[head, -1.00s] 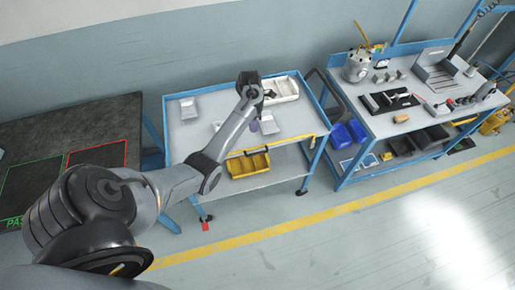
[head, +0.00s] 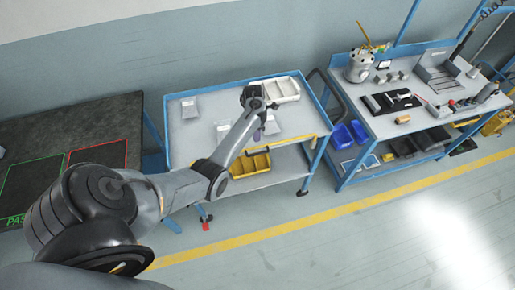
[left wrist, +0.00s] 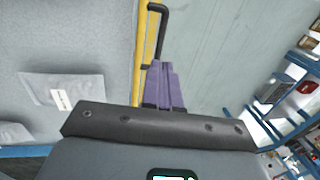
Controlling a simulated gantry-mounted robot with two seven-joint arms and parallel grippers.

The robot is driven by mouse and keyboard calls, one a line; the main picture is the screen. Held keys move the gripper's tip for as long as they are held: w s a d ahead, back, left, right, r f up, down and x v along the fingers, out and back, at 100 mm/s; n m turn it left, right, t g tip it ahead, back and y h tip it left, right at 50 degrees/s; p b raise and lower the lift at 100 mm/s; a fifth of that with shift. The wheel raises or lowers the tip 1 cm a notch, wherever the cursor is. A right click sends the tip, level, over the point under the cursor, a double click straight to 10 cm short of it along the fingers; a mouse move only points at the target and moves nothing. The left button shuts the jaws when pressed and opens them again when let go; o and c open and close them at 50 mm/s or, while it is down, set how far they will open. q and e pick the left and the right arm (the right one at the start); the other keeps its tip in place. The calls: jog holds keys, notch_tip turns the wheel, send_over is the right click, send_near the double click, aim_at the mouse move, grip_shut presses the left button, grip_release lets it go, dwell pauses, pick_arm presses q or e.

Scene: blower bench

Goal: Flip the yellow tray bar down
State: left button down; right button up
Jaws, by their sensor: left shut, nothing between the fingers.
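The yellow tray bar (head: 296,141) runs along the front edge of the grey cart's top shelf. It also shows in the left wrist view (left wrist: 139,52) as an upright yellow strip with a black bent handle (left wrist: 161,28) beside it. My left gripper (head: 269,127) is over the cart top, just behind the bar in the head view. In the left wrist view its purple fingers (left wrist: 163,84) are together and empty, close to the bar and the lower end of the handle. I cannot tell whether they touch. My right gripper is not in view.
Grey packets (head: 204,107) and a white divided bin (head: 287,89) are on the cart top. A yellow bin (head: 252,165) is on the lower shelf. A blue-framed workbench (head: 418,92) with tools stands at the right. The floor in front is clear.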

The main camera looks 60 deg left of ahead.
aim_at(257, 154)
pick_arm(q)
notch_tip(257, 154, down, 7)
jog(key=d, duration=0.1)
jog(key=shift+s+d+f, duration=0.15)
jog(key=shift+d+f, duration=0.05)
jog(key=shift+d, duration=0.05)
dwell(0.3)
notch_tip(257, 154, down, 6)
jog(key=b, duration=0.3)
jog(key=shift+a+r, duration=0.15)
jog(key=shift+r, duration=0.05)
jog(key=shift+r, duration=0.1)
